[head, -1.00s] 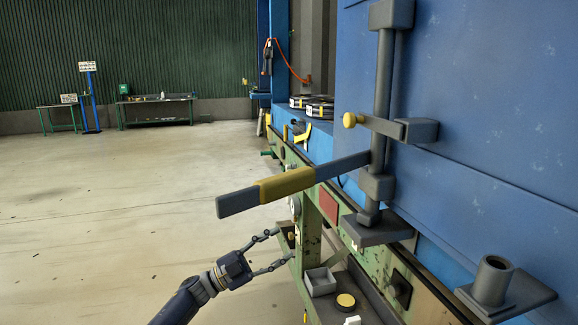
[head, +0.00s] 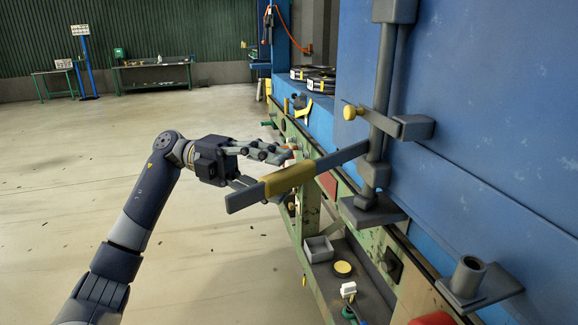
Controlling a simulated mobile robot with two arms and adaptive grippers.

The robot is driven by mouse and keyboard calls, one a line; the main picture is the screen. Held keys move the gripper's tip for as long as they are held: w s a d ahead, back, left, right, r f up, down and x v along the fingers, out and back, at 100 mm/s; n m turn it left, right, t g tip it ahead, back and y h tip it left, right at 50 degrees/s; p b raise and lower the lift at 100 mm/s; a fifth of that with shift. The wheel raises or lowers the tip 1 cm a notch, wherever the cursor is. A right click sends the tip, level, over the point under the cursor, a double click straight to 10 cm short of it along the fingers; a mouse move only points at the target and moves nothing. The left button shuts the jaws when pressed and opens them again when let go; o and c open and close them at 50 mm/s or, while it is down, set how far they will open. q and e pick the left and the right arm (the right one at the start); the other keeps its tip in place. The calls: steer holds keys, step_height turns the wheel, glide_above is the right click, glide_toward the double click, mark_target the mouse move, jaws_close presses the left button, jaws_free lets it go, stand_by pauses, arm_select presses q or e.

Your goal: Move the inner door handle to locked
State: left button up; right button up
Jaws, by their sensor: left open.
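The door handle (head: 338,158) is a flat grey lever with a yellow grip sleeve (head: 290,179). It reaches out to the left from a vertical rod (head: 385,85) on the blue door (head: 480,110). My left gripper (head: 284,175) is open, at the yellow sleeve. One finger shows above and behind the lever, and the other is partly hidden by it. I cannot tell whether the fingers touch the sleeve. A bracket with a yellow knob (head: 350,112) sits on the rod above the lever. My right gripper is not in view.
A grey socket on a plate (head: 468,276) juts out at the lower right. A green bench frame (head: 310,215) runs below the door, with a small grey box (head: 318,249) and a yellow-topped tin (head: 343,268) on its shelf. The floor at left is clear.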

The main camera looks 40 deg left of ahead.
mark_target(289, 178)
arm_select(q)
steer(key=shift+w+d+p, duration=0.15)
steer(key=shift+d+p, duration=0.1)
steer(key=shift+d, duration=0.55)
steer(key=shift+w+d+p, duration=0.1)
steer(key=shift+d+p, duration=0.15)
steer(key=shift+d, duration=0.5)
steer(key=shift+c, duration=0.3)
jaws_close()
